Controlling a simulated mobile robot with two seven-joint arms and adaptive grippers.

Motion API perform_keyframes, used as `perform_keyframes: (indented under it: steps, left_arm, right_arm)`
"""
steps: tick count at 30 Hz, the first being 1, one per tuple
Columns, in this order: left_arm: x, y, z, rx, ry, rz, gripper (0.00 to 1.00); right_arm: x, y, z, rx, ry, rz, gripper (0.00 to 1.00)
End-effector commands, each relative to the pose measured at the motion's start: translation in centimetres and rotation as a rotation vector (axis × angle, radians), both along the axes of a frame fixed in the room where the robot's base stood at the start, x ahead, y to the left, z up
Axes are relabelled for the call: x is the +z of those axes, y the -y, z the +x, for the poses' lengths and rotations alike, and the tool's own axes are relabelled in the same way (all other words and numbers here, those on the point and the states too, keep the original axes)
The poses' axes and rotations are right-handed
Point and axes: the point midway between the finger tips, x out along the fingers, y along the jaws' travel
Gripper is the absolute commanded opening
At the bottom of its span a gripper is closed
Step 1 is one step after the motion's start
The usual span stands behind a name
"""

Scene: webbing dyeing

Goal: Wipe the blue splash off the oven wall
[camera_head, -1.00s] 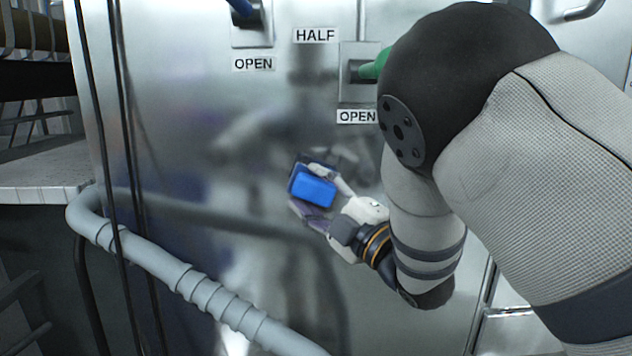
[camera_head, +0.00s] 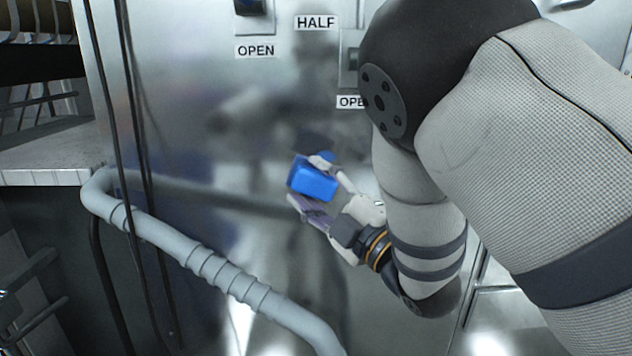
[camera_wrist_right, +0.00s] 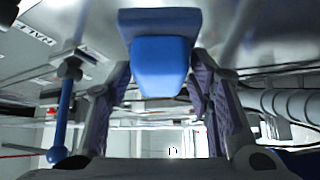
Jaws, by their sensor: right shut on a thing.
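The metal oven wall (camera_head: 240,185) fills the middle of the head view. My right gripper (camera_head: 316,188) is in front of it, shut on a blue block (camera_head: 313,181), perhaps a sponge. In the right wrist view the blue block (camera_wrist_right: 160,65) sits between the two purple-grey fingers, with a darker blue area above it that may be part of it or its reflection. A small blue patch shows just above the block in the head view; I cannot tell whether it is splash or reflection. Contact with the wall is unclear. My left gripper is not in view.
A grey ribbed pipe (camera_head: 205,265) crosses the lower left, with dark cables hanging at the left. HALF (camera_head: 315,22) and OPEN (camera_head: 255,51) labels with switches are above. A ledge (camera_head: 50,160) juts out at far left. My right arm covers the right side.

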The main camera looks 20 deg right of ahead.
Motion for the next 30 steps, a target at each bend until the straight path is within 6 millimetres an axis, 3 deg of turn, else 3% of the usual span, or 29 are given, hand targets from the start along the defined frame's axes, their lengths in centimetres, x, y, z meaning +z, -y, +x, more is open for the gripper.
perform_keyframes:
  steps: [12,24,30]
  left_arm:
    - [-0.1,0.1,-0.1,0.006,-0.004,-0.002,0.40]
    - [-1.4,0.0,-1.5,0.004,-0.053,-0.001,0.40]
    - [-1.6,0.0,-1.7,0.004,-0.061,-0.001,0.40]
  right_arm:
    - [-0.4,0.1,0.3,0.000,-0.005,0.000,0.07]
    - [-0.7,1.4,5.3,0.002,-0.005,-0.001,0.07]
    - [-0.4,1.8,6.5,0.002,-0.003,0.000,0.07]
